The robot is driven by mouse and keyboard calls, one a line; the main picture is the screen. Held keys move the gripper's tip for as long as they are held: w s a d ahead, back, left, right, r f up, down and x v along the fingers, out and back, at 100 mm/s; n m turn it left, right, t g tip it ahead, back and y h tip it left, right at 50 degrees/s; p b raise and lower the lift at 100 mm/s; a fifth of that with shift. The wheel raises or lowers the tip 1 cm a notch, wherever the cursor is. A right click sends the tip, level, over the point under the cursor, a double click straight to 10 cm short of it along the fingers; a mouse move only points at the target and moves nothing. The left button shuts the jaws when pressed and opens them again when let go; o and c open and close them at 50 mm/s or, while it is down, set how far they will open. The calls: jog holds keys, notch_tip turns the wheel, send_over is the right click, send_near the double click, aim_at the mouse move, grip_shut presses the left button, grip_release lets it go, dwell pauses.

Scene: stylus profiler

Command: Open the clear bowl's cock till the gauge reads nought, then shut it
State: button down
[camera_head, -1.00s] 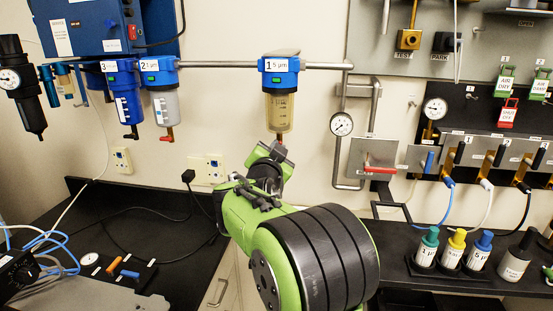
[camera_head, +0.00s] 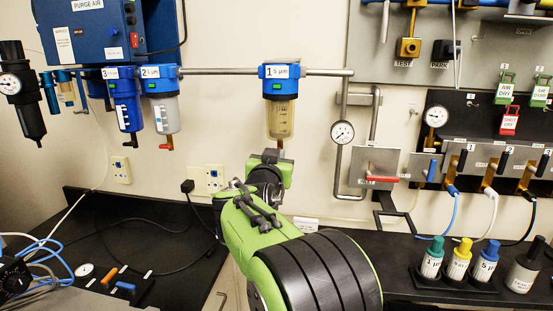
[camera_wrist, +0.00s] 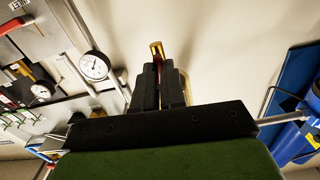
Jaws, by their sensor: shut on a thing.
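The clear, amber-tinted bowl (camera_head: 280,119) hangs under the blue head marked 1, 5 µm. A small reddish piece of its cock (camera_head: 280,144) shows just below it. My gripper (camera_head: 268,158) is directly beneath the bowl, its fingers mostly hidden by my wrist in the head view. In the wrist view my gripper (camera_wrist: 158,88) has its dark jaws closed around the cock, whose brass end (camera_wrist: 156,50) and a thin red part show at the jaws. The gauge (camera_head: 342,132) hangs to the right of the bowl; it also shows in the wrist view (camera_wrist: 95,66). Its reading is too small to tell.
Bowls marked 2 (camera_head: 166,114) and 3 (camera_head: 127,115) hang to the left. A metal pipe (camera_head: 220,71) runs along the wall. A plate with a red lever (camera_head: 381,179) is to the right. Bottles (camera_head: 458,260) stand on the black shelf.

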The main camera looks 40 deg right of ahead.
jog(key=shift+f, duration=0.15)
jog(key=c, duration=1.5)
grip_release()
jog(key=shift+a, duration=0.1)
jog(key=b+v, duration=0.3)
jog(key=v, duration=1.2)
jog(key=shift+s+a+b, duration=0.2)
jog(key=shift+b, duration=0.1)
